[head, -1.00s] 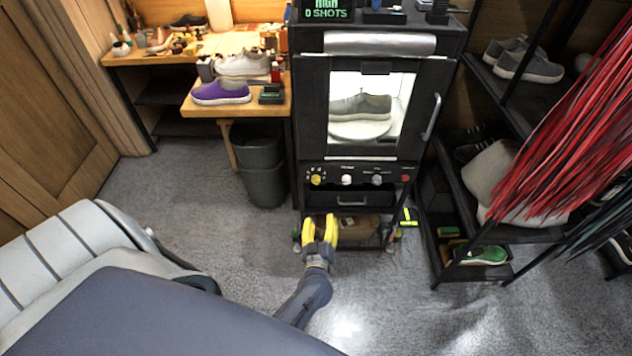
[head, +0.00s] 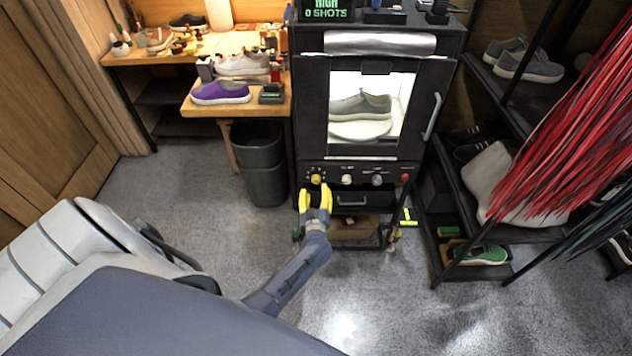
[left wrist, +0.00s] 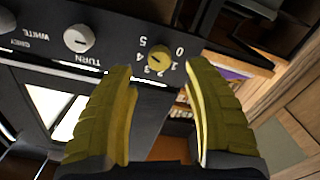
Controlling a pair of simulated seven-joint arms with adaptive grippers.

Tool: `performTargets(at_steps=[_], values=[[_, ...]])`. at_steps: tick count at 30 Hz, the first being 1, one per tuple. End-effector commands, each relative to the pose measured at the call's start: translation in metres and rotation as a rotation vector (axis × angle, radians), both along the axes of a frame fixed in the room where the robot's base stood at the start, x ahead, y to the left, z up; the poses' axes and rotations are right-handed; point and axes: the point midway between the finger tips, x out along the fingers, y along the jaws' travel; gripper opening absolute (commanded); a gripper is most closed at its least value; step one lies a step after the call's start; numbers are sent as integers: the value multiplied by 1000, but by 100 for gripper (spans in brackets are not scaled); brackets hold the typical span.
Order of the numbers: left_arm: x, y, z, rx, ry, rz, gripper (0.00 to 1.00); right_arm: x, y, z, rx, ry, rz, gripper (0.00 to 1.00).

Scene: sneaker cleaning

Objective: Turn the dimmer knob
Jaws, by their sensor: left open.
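The yellow knob (head: 316,179), with a 0-to-5 scale around it, sits at the left of the black cabinet's control panel. In the left wrist view the yellow knob (left wrist: 159,55) lies ahead of the gap between my fingertips, with its numbers upside down. My left gripper (head: 316,191) has yellow fingers and is open and empty, just below and in front of the knob. In the left wrist view my left gripper (left wrist: 158,72) shows its fingers apart on either side of the knob, seemingly short of it. My right gripper is not in view.
A white knob (head: 347,180), a grey knob (head: 377,180) and a red button (head: 405,177) share the panel. A drawer handle (head: 352,203) is below. The cabinet window shows a grey shoe (head: 360,106).

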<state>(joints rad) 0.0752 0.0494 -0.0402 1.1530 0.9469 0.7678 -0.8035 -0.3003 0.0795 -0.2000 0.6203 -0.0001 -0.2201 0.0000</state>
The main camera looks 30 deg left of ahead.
Motion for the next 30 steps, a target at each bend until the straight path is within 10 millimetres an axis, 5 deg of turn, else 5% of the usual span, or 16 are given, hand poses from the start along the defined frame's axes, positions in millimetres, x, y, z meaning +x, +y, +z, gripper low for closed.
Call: performTargets(at_steps=[12,27,30], values=[[41,25,-1,1,2,-2,52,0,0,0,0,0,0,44],[47,29,0,0,0,-1,54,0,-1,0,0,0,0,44],[47,29,0,0,0,-1,42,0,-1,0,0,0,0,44]])
